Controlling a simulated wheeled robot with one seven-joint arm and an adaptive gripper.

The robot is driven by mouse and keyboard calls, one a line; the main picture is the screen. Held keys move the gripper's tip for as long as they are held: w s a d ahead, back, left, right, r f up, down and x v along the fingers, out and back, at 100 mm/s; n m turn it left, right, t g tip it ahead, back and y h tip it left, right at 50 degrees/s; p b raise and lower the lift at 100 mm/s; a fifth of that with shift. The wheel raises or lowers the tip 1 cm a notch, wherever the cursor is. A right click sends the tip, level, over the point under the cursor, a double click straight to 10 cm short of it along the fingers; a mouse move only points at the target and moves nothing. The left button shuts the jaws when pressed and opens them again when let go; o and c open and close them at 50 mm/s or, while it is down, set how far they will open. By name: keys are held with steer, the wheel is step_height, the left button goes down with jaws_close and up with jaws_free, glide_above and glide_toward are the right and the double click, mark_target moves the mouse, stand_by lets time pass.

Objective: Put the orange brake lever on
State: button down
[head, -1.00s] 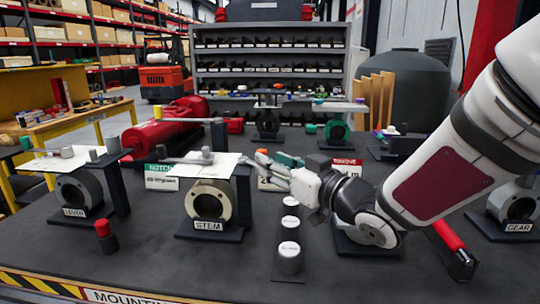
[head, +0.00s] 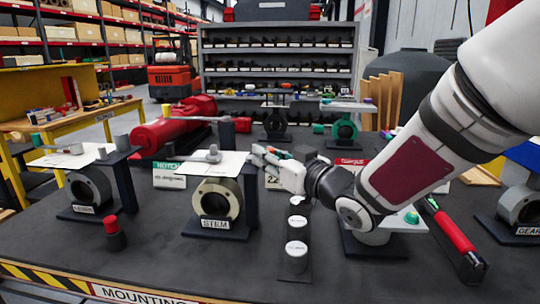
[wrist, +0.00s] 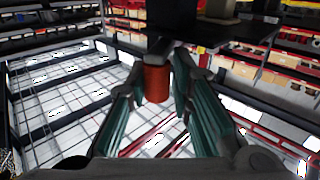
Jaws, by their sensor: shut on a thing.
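My gripper (head: 258,153) is at the right of the stand marked STEM (head: 216,208), level with the white plate (head: 212,170) on its top. In the wrist view its two teal fingers (wrist: 157,88) are closed around an orange cylindrical piece (wrist: 156,84), which I take for the brake lever or part of it. A grey part at the fingertips covers its far end. A dark flat plate edge (wrist: 225,30) is just beyond the fingers. In the head view the orange piece is hidden. A grey bar with a knob (head: 213,155) lies on the STEM plate.
A second ring stand (head: 88,188) with a white plate is at the left. A red-capped peg (head: 112,232) stands in front of it. Several white-topped cylinders (head: 296,252) stand right of STEM. A red-handled tool (head: 453,235) lies at the right.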

mark_target(247, 172)
steer(key=shift+d+m+t+h+b, duration=0.15)
steer(key=shift+m+t+h+b, duration=0.15)
steer(key=shift+b, duration=0.15)
steer(key=a+m+t+h, duration=0.1)
steer(key=m+h, duration=0.2)
steer(key=h, duration=0.1)
steer(key=s+a+m+t+h, duration=0.1)
steer(key=m+h, duration=0.2)
steer(key=h, duration=0.2)
steer(key=s+a+m+t+h, duration=0.1)
steer(key=m+t+h, duration=0.1)
steer(key=m+h, duration=0.1)
steer(key=shift+s+a+r+h+b, duration=0.1)
steer(key=shift+s+a+h+b, duration=0.2)
steer(key=shift+h, duration=0.4)
steer(key=shift+w+a+m+g+h+p, duration=0.15)
steer(key=shift+a+m+h+p, duration=0.1)
steer(key=shift+m+h+p, duration=0.5)
steer(key=shift+s+a+m+g+h+p, duration=0.15)
steer(key=shift+a+m+h+p, duration=0.2)
steer(key=shift+h, duration=0.6)
steer(key=shift+w+d, duration=0.1)
steer(key=shift+w, duration=0.05)
steer(key=shift+h, duration=0.3)
